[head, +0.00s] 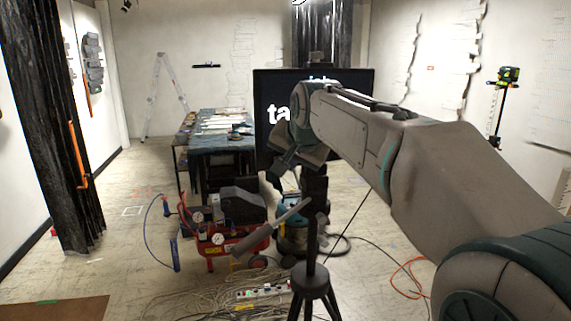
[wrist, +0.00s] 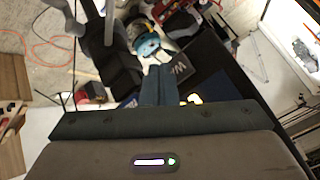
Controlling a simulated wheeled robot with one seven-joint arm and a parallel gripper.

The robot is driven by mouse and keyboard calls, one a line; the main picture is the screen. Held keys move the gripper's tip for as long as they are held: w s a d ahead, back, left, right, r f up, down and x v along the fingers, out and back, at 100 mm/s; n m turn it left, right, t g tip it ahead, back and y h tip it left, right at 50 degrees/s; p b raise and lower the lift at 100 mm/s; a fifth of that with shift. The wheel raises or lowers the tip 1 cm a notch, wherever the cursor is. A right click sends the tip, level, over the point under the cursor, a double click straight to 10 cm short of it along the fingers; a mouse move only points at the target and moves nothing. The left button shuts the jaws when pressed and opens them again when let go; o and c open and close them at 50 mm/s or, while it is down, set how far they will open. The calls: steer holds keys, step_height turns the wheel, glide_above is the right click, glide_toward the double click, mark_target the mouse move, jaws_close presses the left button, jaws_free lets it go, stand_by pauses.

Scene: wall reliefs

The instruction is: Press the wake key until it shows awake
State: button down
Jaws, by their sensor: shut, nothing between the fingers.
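A dark upright screen (head: 263,130) stands on a black tripod in the head view. Large white letters beginning "ta" show on it, and my arm covers the rest. The screen also shows as a dark slanted panel (wrist: 215,60) in the wrist view, with white marks on it. I cannot make out the wake key or its state in either view. My gripper (wrist: 160,72) is shut and empty, pointing away from the wrist camera just in front of the screen. Whether it touches the screen cannot be told.
A long cluttered table (head: 222,140) stands behind to the left. A red compressor (head: 215,240), a blue vacuum (head: 292,235), a power strip (head: 263,291) and loose cables lie around the tripod (head: 313,285). A stepladder (head: 165,95) leans at the back wall. Floor at left is fairly clear.

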steer(key=shift+s+d, duration=0.25)
steer(key=shift+s, duration=0.25)
steer(key=s+b, duration=0.1)
steer(key=s+d+b, duration=0.1)
steer(key=s, duration=0.1)
steer(key=s+d, duration=0.1)
steer(key=shift+s+b, duration=0.3)
steer(key=shift+b, duration=0.1)
stand_by(0.6)
steer(key=s+d+f+n+g+h, duration=0.1)
steer(key=s+d+f+n+g, duration=0.1)
steer(key=s+d+f, duration=0.5)
steer(key=s+d+f+n+g+h, duration=0.1)
steer(key=s+d+f+g, duration=0.2)
steer(key=s+f, duration=1.4)
steer(key=d+f, duration=0.2)
steer(key=d, duration=0.2)
steer(key=shift+d+f+n+h, duration=0.15)
steer(key=shift+d+n+h, duration=0.25)
